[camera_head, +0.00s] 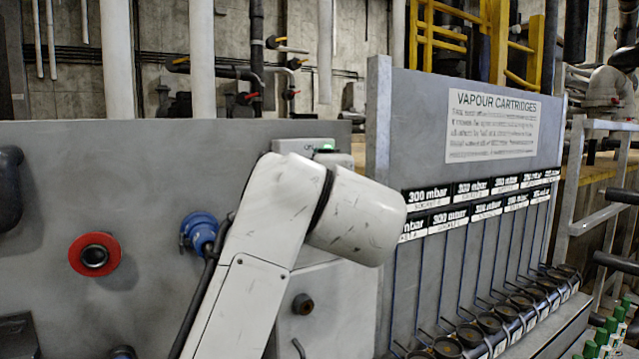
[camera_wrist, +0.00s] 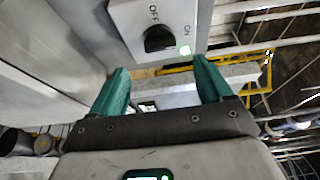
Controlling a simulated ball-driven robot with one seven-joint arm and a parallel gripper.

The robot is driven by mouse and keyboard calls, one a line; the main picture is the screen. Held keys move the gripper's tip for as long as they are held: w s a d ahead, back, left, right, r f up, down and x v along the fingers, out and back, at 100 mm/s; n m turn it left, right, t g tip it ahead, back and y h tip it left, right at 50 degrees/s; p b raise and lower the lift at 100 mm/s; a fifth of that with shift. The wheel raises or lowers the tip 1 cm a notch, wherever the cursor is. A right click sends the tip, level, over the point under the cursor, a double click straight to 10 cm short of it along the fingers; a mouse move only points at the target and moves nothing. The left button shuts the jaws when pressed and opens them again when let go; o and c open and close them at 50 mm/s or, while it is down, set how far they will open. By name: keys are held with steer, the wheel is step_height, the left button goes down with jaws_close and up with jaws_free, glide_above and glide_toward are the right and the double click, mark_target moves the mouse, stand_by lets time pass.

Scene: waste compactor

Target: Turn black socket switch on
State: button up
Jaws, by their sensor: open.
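The black socket switch (camera_wrist: 159,39) is a dark rotary knob on a light grey box (camera_wrist: 128,14) at the top of the wrist view. Lettering reading OFF and ON is printed beside it. Which mark the knob points to I cannot tell for sure. My gripper (camera_wrist: 162,68) has two green fingers spread apart, with nothing between them, just short of the knob in the picture and not seen touching it. In the head view the box (camera_head: 305,146) shows behind my arm; the knob and my gripper are hidden there.
A grey panel carries a red ring socket (camera_head: 94,254) and a blue fitting (camera_head: 200,231) left of my arm. The vapour cartridges rack (camera_head: 420,110) stands close on the right, with several black cartridges along its foot. Pipes and yellow railings are behind.

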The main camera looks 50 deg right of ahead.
steer(key=shift+v, duration=1.6)
